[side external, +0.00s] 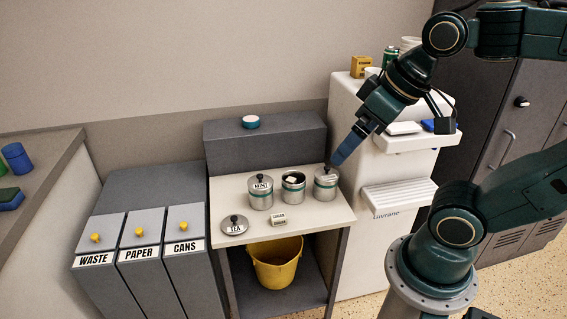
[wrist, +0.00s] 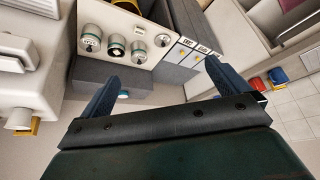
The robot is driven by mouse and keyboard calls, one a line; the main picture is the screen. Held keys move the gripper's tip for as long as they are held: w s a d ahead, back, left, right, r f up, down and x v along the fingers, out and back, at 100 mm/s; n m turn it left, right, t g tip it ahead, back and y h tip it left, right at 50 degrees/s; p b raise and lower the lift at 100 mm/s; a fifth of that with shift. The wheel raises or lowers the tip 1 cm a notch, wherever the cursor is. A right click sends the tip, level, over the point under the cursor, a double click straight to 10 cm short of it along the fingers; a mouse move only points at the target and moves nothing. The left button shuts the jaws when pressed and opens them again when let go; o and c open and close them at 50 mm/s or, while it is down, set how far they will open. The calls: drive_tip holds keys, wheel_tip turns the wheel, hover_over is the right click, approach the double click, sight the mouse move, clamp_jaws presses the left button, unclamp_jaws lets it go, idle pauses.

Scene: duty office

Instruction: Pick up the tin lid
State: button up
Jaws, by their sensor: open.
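The tin lid (side external: 235,226) lies flat on the pale counter (side external: 310,215), at its left front. It is round and silver with a black knob and a TEA label. In the wrist view the lid (wrist: 162,40) is the rightmost of the round things. The middle tin (side external: 293,192) is lidless with something pale inside. The lidded MINT tin (side external: 260,198) and another lidded tin (side external: 326,188) flank it. My gripper (side external: 340,157) is open, its blue fingers above and behind the right tin, well away from the lid. The wrist view shows nothing between the fingers (wrist: 158,72).
A small lettered block (side external: 279,221) sits right of the lid. A raised grey ledge (side external: 275,138) with a teal-and-white round item (side external: 251,122) stands behind. Labelled bins (side external: 140,255) are left, a white machine (side external: 355,215) right, a yellow bucket (side external: 277,265) below.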

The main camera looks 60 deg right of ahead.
drive_tip(key=w+m+g, duration=0.1)
drive_tip(key=w+m, duration=0.4)
drive_tip(key=w, duration=0.6)
drive_tip(key=m+g+y, duration=0.1)
drive_tip(key=m+g, duration=0.3)
drive_tip(key=m, duration=1.1)
hover_over(234, 217)
drive_tip(key=d, duration=0.2)
wheel_tip(234, 217, down, 25)
drive_tip(key=shift+w+a+f, duration=0.1)
drive_tip(key=shift+a+f, duration=0.1)
drive_tip(key=shift+f, duration=1.25)
drive_tip(key=shift+s+a+f, duration=0.1)
drive_tip(key=shift+a+f, duration=0.15)
drive_tip(key=shift+f, duration=1.2)
drive_tip(key=shift+w+a+f, duration=0.1)
drive_tip(key=shift+a+f, duration=0.1)
drive_tip(key=shift+f, duration=1.25)
drive_tip(key=shift+f, duration=0.1)
drive_tip(key=shift+a+f, duration=0.2)
drive_tip(key=shift+f, duration=1.05)
drive_tip(key=shift+a+f, duration=0.2)
drive_tip(key=shift+f, duration=1)
